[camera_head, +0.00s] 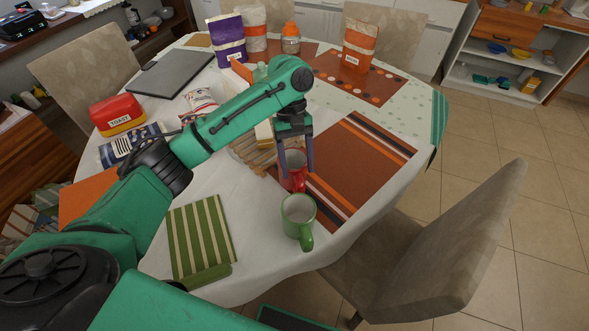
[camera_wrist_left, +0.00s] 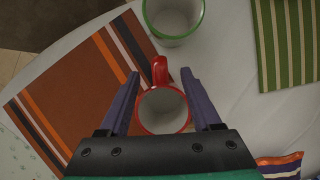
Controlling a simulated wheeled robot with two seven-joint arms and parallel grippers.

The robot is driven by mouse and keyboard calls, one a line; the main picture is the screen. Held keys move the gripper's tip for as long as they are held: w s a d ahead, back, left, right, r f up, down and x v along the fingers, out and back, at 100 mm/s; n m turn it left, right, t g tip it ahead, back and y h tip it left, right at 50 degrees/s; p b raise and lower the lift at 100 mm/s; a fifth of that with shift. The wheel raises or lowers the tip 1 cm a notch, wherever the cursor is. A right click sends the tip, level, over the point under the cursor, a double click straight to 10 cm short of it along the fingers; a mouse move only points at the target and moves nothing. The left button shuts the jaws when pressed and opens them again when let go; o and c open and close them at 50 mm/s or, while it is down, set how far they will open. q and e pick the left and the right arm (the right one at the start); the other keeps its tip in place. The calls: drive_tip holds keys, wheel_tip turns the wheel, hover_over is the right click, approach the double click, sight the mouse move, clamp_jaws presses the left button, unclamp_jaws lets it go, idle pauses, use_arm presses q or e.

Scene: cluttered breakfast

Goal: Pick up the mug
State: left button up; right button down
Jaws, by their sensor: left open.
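A red mug (camera_head: 294,180) with a white inside stands upright on the round table, at the edge of a striped brown placemat. It also shows in the left wrist view (camera_wrist_left: 163,124), its handle pointing up in the picture. My left gripper (camera_head: 295,170) is open and points down over the red mug. In the wrist view its two fingers (camera_wrist_left: 161,78) lie on either side of the mug, with gaps visible. A green mug (camera_head: 299,214) with a white inside stands close to the red one, nearer to me; the wrist view shows it at the top (camera_wrist_left: 173,17). My right gripper is not in view.
The striped placemat (camera_head: 362,165) lies right of the mugs. A green striped cloth (camera_head: 200,238) lies to the left. A wooden rack (camera_head: 249,152) stands just left of the gripper. A red toast box (camera_head: 117,114), bags and a jar stand farther back. A chair (camera_head: 440,245) is at the right.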

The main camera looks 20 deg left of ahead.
sight(300, 192)
use_arm(q)
drive_tip(key=x, duration=0.8)
drive_tip(key=shift+a+f+p, duration=0.1)
drive_tip(key=shift+f+p, duration=0.25)
drive_tip(key=shift+p, duration=0.05)
clamp_jaws()
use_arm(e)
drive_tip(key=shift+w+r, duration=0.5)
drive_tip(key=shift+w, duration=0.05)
use_arm(q)
drive_tip(key=shift+w, duration=0.1)
